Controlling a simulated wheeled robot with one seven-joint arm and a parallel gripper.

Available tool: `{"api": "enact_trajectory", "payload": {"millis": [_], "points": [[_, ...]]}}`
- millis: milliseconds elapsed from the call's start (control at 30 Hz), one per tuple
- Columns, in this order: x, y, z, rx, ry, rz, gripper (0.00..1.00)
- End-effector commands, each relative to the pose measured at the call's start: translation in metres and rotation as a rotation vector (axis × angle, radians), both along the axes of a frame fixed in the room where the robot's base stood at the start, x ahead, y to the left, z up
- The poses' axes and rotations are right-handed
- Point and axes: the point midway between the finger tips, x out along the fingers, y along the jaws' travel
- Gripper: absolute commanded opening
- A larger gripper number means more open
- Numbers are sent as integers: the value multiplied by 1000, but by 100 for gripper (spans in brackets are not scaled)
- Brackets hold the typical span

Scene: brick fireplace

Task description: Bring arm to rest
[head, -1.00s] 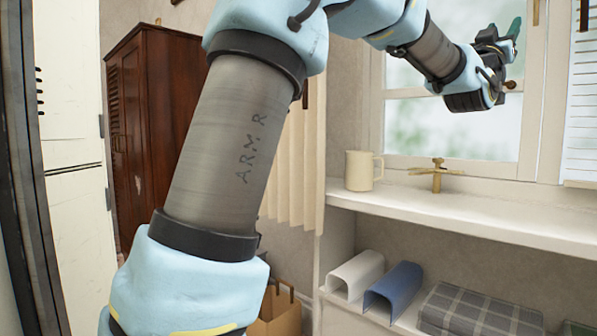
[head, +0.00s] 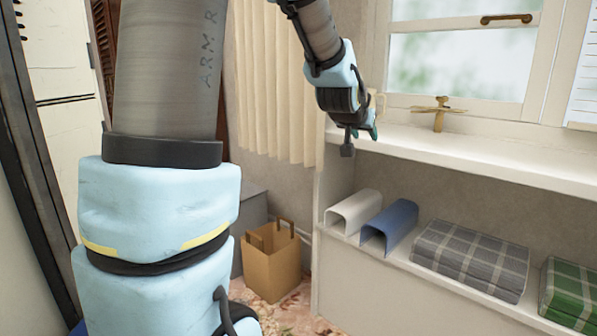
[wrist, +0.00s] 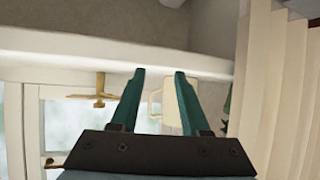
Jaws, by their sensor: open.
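My gripper (head: 366,132) hangs at the end of my bent arm, in front of the window shelf's left end in the head view. In the wrist view, its two green fingers (wrist: 159,73) are spread apart with nothing held between them. The cream mug (wrist: 170,110) shows behind and between the fingers, upside down in that view. In the head view my gripper hides most of the mug; only part of its handle shows.
The white window shelf (head: 480,150) holds a brass tap-like fitting (head: 437,113). A lower shelf holds a white cover (head: 352,210), a blue cover (head: 390,227) and folded plaid cloths (head: 470,258). A cardboard bag (head: 272,262) stands on the floor. Cream curtains (head: 275,80) hang behind my arm.

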Motion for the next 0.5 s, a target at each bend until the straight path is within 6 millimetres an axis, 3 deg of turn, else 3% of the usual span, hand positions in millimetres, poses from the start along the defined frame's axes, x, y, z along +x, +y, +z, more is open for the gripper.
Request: {"api": "enact_trajectory", "payload": {"millis": [33, 200, 333, 500], "points": [[-9, 29, -25, 38, 78, 41, 46], [-61, 113, -98, 145, 352, 159, 46], [-108, 162, -137, 198, 540, 233, 46], [-168, 204, -168, 236, 739, 308, 46]]}}
